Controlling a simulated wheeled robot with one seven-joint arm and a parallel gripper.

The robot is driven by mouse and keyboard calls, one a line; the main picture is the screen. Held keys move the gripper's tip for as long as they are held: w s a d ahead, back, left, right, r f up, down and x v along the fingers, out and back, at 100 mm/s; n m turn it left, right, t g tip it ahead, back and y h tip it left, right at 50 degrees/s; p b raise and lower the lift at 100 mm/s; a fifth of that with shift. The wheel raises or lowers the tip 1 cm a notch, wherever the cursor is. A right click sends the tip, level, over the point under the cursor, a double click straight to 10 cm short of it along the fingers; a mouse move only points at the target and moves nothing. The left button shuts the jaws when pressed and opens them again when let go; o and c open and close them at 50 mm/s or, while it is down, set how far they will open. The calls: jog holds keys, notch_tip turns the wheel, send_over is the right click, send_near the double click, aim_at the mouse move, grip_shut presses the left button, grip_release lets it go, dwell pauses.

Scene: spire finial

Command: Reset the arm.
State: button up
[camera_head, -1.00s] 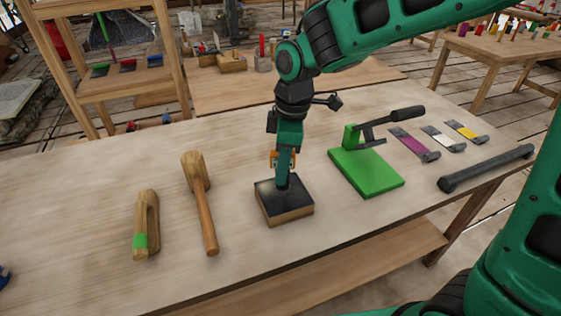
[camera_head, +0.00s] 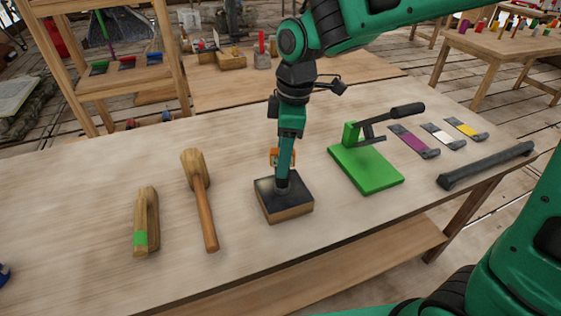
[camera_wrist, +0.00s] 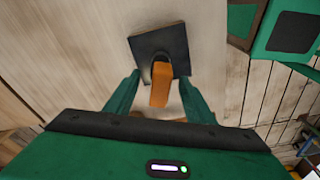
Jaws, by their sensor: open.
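My gripper (camera_head: 284,166) points down over a square block with a dark top (camera_head: 270,208) at the middle of the workbench. Its fingers are open in the wrist view (camera_wrist: 159,78), one on each side of an orange piece (camera_wrist: 159,88). The orange piece also shows beside the fingers in the head view (camera_head: 274,157). It rises from a dark fitting on the block's top (camera_wrist: 143,45). Gaps show between the fingers and the orange piece in the wrist view. The fingers partly hide the fitting in the head view.
On the workbench (camera_head: 90,220), a wooden mallet (camera_head: 205,210) and a wooden tool with green tape (camera_head: 146,220) lie left. A green press (camera_head: 365,168), colored strips (camera_head: 413,141) and a dark bar (camera_head: 487,166) lie right. The front left bench area is clear.

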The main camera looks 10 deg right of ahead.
jog(key=r, duration=0.5)
jog(key=d+r, duration=0.1)
jog(key=r, duration=0.1)
jog(key=shift+r, duration=0.2)
jog(key=s+d+f+m+t+h, duration=0.1)
jog(key=s+d+f+m+t, duration=0.15)
jog(key=d+m, duration=0.7)
jog(key=s+d+f+m+t, duration=0.2)
jog(key=d+f+m, duration=0.35)
jog(key=d, duration=0.75)
jog(key=s+d+m+g, duration=0.2)
jog(key=s+d+m, duration=0.2)
jog(key=s+d, duration=0.2)
jog(key=s+d+m+g, duration=0.3)
jog(key=s+d+m, duration=0.1)
jog(key=s, duration=0.6)
jog(key=shift+s+d, duration=0.25)
jog(key=shift+d, duration=0.6)
jog(key=shift+w+f, duration=0.3)
jog(key=shift+w, duration=0.35)
